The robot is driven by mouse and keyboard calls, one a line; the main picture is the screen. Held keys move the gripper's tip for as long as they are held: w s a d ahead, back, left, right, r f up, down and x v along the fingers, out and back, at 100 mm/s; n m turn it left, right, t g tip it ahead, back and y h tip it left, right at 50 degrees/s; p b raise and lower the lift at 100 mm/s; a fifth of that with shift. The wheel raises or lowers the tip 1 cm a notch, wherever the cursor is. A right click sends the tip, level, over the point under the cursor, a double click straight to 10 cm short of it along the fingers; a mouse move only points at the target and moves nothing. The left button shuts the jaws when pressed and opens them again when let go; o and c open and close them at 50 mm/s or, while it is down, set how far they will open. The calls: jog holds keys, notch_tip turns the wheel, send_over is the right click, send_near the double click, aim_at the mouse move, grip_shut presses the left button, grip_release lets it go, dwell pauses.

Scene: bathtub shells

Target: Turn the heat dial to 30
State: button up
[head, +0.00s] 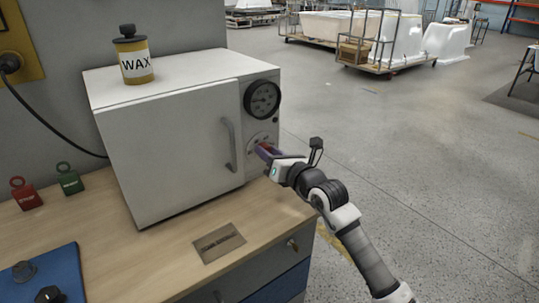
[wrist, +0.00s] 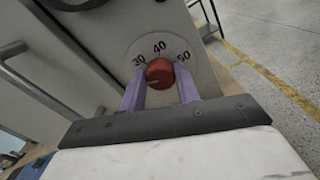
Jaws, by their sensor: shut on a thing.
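The heat dial is a red round knob (wrist: 160,72) on a pale round plate (wrist: 138,47) marked 30, 40 and 50 in the wrist view. A short mark shows on the lower left of the knob's face; which number it points to is hard to tell. My gripper (wrist: 160,84) has its two purple fingers on either side of the knob and is shut on it. In the head view my gripper (head: 263,151) reaches the lower right of the white oven's front (head: 165,160), below the gauge, and hides most of the knob.
A black round gauge (head: 262,99) sits above the dial, and a grey door handle (head: 228,145) stands to its left. A yellow wax tin (head: 135,62) is on top of the oven. The wooden bench (head: 150,257) carries a metal plate (head: 219,243). Open floor lies to the right.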

jog(key=m+p, duration=0.7)
jog(key=shift+m+p, duration=0.3)
jog(key=shift+p, duration=0.1)
jog(key=shift+d, duration=0.1)
jog(key=o, duration=1)
jog(key=shift+f, duration=0.1)
jog(key=b+v, duration=0.5)
jog(key=v, duration=0.8)
jog(key=shift+d, duration=0.1)
jog(key=shift+s+d, duration=0.15)
jog(key=shift+s, duration=0.15)
